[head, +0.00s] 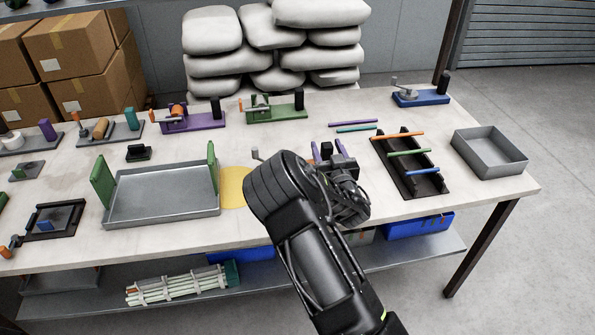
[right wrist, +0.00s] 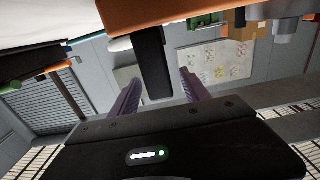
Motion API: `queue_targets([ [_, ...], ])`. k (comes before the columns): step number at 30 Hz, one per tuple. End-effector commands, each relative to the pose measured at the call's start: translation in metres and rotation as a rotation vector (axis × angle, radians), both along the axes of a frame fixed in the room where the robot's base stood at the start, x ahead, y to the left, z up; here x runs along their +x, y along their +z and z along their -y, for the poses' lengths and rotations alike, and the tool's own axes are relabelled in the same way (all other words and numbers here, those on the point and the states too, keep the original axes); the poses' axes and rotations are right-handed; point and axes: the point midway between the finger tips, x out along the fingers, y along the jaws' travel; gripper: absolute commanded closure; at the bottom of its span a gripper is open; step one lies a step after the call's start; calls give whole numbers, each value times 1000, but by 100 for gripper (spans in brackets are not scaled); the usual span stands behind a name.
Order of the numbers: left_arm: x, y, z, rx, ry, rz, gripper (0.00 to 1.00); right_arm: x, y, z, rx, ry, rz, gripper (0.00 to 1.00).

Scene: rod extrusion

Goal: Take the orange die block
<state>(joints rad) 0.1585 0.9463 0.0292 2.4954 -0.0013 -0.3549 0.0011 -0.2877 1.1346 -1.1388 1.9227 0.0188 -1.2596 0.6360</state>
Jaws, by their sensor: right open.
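The orange die block (right wrist: 190,16) fills the top of the right wrist view, very close to the camera. In the head view it is mostly hidden behind my right arm and gripper. A black upright handle (right wrist: 155,65) joins its orange body. My right gripper (right wrist: 158,85) has its two purple fingers apart, one on each side of the handle. I see gaps between fingers and handle, so it is not gripped. In the head view the right gripper (head: 328,150) is over the table's middle right, the black handle's top showing between the fingers. My left gripper is not in view.
Right of the gripper is a black rack (head: 433,183) with orange, green and blue rods. Beyond it is a grey bin (head: 490,150). A grey tray (head: 162,193) with green end posts and a yellow disc (head: 232,187) lie left. Purple and teal rods (head: 356,127) lie behind.

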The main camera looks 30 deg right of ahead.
Motion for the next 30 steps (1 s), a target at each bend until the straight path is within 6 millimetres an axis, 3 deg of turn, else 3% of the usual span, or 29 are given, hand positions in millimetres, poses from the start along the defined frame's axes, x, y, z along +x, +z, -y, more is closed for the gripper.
queue_targets([
  [11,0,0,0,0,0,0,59,0,0,0,0,0,0,45],
  [30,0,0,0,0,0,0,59,0,0,0,0,0,0,97],
])
